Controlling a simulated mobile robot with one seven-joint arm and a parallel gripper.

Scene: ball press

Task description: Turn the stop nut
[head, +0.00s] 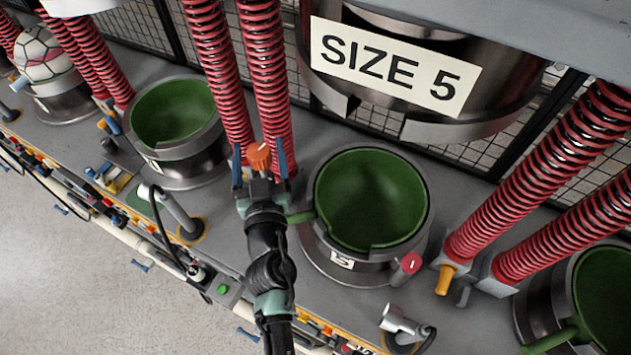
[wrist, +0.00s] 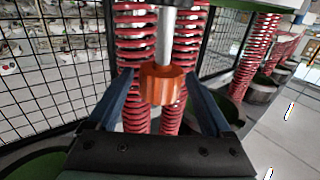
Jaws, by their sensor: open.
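The orange stop nut (head: 259,155) sits in front of a pair of red springs. In the wrist view the stop nut (wrist: 161,84) is a ribbed orange knob at the lower end of a grey vertical rod (wrist: 165,35). My gripper (head: 260,170) is open, with one blue finger on each side of the nut. In the wrist view my gripper (wrist: 160,95) shows a gap between each finger and the nut. No contact is visible there.
A green-lined bowl (head: 370,200) stands right of my gripper, below a metal upper mould labelled SIZE 5 (head: 395,65). Another green bowl (head: 175,115) is at left. Red springs (head: 265,75) rise close behind the nut. A wire mesh fence (wrist: 55,70) stands behind.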

